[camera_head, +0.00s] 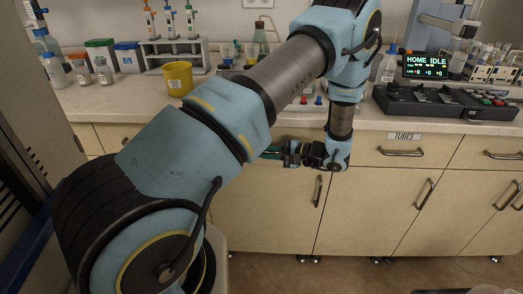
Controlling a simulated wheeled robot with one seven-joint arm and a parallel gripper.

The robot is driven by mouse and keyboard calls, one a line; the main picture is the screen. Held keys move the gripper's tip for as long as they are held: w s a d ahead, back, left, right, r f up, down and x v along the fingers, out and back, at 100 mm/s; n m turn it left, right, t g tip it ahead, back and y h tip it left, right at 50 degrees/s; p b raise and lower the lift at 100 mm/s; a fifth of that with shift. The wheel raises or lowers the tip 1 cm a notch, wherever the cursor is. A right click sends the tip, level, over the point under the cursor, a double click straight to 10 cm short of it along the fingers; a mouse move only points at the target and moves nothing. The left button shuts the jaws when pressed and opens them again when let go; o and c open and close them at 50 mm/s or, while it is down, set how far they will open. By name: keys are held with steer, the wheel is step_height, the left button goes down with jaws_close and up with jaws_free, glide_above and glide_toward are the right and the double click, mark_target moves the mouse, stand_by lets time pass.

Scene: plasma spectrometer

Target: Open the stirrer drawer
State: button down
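No drawer with a stirrer label is visible; my arm hides much of the drawer row. A drawer front (370,151) labelled TUBES (404,138) is right of my gripper, shut, with a horizontal metal handle (401,152). My gripper (268,153) points left, just below the counter edge in front of the drawer row. Its dark body shows beside a teal part at the finger end. Whether the fingers are apart or touch a handle cannot be told. The drawer front behind it is mostly hidden.
The counter (110,102) carries a yellow cup (178,79), a pipette rack (174,52), bottles and a control panel (445,103) with a lit display (425,67). Lower cabinet doors (360,208) are shut. Floor (330,276) shows in front of them.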

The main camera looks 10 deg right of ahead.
steer(key=s+a, duration=0.2)
steer(key=s, duration=1.3)
steer(key=s+a, duration=0.3)
steer(key=s, duration=1.2)
steer(key=shift+s+a, duration=0.15)
steer(key=shift+a, duration=0.2)
steer(key=c, duration=0.9)
jaws_free()
steer(key=shift+d, duration=0.1)
steer(key=b+v, duration=0.2)
steer(key=v, duration=0.8)
steer(key=shift+s+d, duration=0.15)
steer(key=shift+d, duration=0.15)
steer(key=shift+s+r, duration=0.1)
